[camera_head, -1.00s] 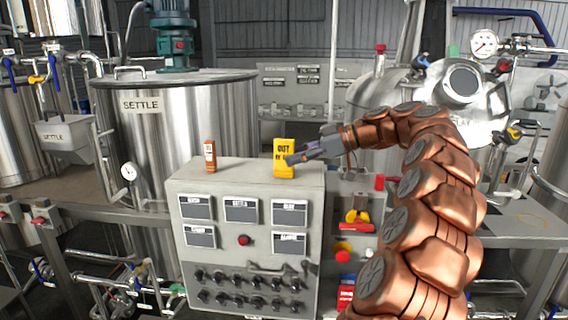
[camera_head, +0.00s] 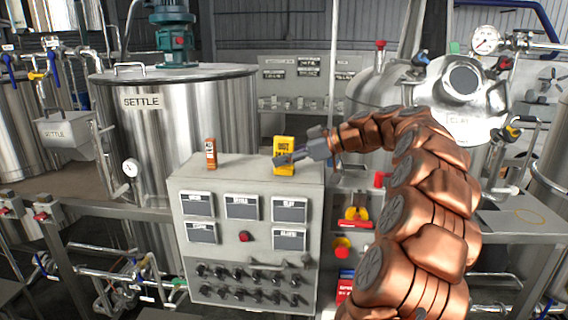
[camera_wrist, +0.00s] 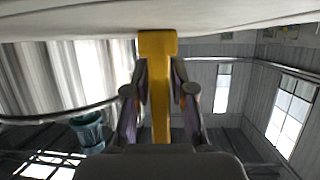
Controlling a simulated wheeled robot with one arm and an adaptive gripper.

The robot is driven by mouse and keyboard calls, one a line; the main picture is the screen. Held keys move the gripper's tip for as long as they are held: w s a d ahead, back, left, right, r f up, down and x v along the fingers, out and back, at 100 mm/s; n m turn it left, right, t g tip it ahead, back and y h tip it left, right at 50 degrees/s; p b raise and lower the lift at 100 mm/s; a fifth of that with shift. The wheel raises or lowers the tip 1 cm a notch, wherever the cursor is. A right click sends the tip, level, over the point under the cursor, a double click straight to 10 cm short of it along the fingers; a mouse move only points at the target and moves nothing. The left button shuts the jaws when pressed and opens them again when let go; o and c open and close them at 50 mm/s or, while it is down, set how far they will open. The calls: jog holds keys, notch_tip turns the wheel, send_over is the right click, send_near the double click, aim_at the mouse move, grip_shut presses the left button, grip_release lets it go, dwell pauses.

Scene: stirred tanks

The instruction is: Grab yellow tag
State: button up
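The yellow tag (camera_head: 284,146) is a small upright block with dark lettering. It stands on top of the grey control cabinet, towards its right end. My gripper (camera_head: 284,160) reaches in from the right, and one finger crosses the tag's lower front. In the wrist view the tag (camera_wrist: 160,95) is between the two fingers of my gripper (camera_wrist: 159,70), one on each side, very close to it. I cannot tell whether both fingers press on it. The tag's wider end is near the pale cabinet top in that view.
An orange-brown tag (camera_head: 211,153) stands on the same cabinet (camera_head: 245,178), to the left. The cabinet front has label plates, a red button and rows of dark knobs. A steel tank marked SETTLE (camera_head: 190,110) is behind left; another tank (camera_head: 375,95) is behind right.

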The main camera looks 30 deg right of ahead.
grip_shut()
jog(key=shift+r, duration=0.15)
